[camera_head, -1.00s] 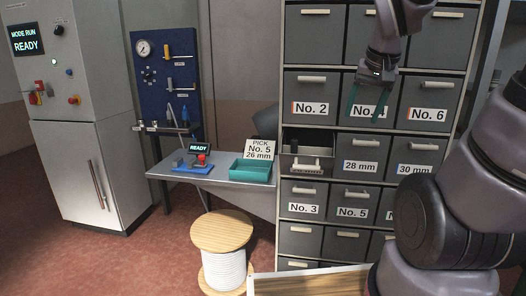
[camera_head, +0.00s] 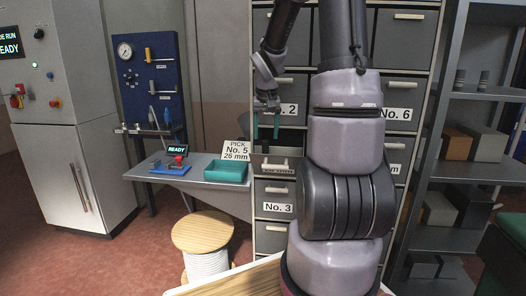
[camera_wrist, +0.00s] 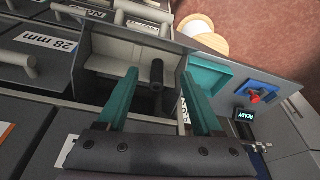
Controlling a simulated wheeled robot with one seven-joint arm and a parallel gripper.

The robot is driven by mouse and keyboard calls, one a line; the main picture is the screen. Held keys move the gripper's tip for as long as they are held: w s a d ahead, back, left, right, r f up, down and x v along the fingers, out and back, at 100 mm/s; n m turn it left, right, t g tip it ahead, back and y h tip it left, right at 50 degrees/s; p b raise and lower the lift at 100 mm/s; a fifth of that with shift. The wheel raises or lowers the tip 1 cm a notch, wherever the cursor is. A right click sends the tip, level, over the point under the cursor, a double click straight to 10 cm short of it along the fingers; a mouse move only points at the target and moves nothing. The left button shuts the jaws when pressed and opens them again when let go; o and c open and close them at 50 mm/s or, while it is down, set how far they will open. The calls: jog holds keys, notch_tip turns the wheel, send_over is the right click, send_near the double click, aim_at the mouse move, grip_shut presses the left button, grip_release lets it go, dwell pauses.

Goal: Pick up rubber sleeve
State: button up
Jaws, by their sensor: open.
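The rubber sleeve is a dark, slim cylinder (camera_wrist: 157,75) standing in an open grey drawer (camera_wrist: 105,63) in the wrist view. My gripper (camera_wrist: 159,78) is open, with one teal finger on each side of the sleeve in that picture. I cannot tell whether the fingertips have come down to its height. In the head view my gripper (camera_head: 265,136) hangs fingers down over the open drawer (camera_head: 274,170), in front of the No. 2 drawer. The sleeve is hard to make out there.
A sign (camera_head: 237,151) reads PICK No. 5, 26 mm. A teal tray (camera_head: 227,171) and a small device showing READY (camera_head: 176,150) stand on the bench left of the drawers. A cable spool (camera_head: 203,232) stands below. Shelves with boxes (camera_head: 456,143) are at right.

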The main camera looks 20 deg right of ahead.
aim_at(266, 141)
jog(key=w+f, duration=0.1)
jog(key=w+d+f, duration=0.1)
jog(key=w+f, duration=0.1)
jog(key=w+d+f, duration=0.1)
jog(key=w, duration=0.1)
jog(key=shift+w+d+f, duration=0.2)
jog(key=shift+d+f, duration=0.05)
jog(key=shift+f, duration=0.15)
grip_shut()
